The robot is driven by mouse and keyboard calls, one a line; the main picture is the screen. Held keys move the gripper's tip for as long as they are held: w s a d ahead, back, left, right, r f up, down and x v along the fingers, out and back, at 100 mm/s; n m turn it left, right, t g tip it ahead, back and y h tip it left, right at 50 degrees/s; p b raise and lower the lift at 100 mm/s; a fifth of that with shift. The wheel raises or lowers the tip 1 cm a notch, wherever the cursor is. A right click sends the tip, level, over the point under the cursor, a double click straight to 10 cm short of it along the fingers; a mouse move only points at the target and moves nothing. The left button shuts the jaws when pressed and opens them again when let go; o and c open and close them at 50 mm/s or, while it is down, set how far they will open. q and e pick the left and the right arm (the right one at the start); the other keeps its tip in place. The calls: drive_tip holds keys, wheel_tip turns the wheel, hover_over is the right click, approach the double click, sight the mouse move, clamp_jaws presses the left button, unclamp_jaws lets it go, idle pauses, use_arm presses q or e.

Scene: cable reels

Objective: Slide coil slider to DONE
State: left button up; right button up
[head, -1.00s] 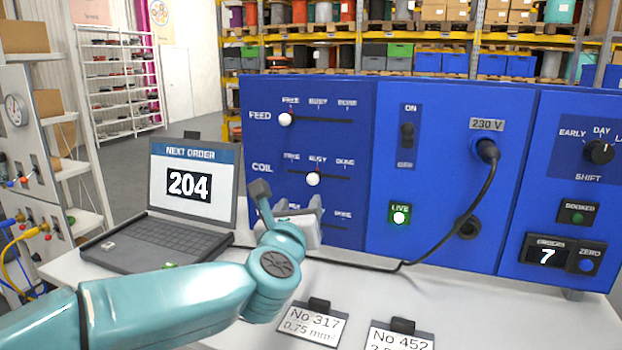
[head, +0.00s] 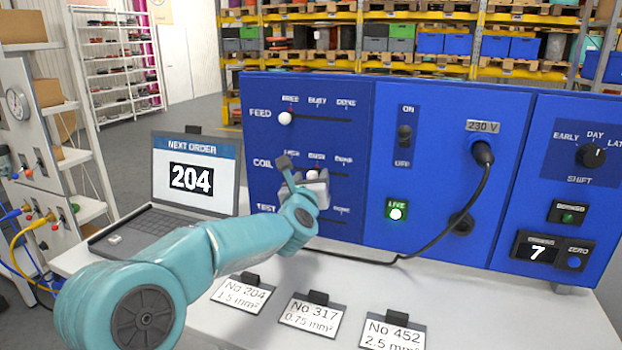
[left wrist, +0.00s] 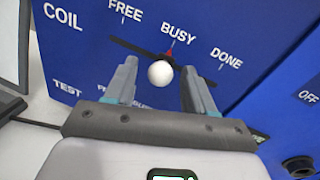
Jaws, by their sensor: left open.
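The COIL slider's white knob (left wrist: 160,73) sits at BUSY on its dark slot in the left wrist view, between FREE and DONE. In the head view the same knob (head: 312,174) shows just above my gripper, partly covered. My left gripper (left wrist: 157,85) is open, its two fingers on either side of the knob in the picture and pointing at the panel. I cannot tell whether the fingertips reach the knob. In the head view my left gripper (head: 304,178) is in front of the COIL row. My right gripper is not in view.
The FEED slider's knob (head: 285,118) is at FREE, above. The TEST row is partly hidden by my arm. A cable (head: 487,190) hangs from the 230 V socket to the right. A laptop (head: 185,185) showing 204 and label cards (head: 309,316) are on the white table.

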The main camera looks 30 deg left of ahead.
use_arm(q)
clamp_jaws()
drive_tip(key=d, duration=0.2)
drive_tip(key=w+d+b, duration=0.1)
drive_tip(key=d, duration=0.1)
drive_tip(key=d+b, duration=0.1)
drive_tip(key=d, duration=0.2)
drive_tip(key=shift+w, duration=0.4)
drive_tip(key=shift+a, duration=0.3)
drive_tip(key=shift+d, duration=0.1)
unclamp_jaws()
drive_tip(key=shift+s+d+r, duration=0.1)
drive_tip(key=shift+d, duration=0.05)
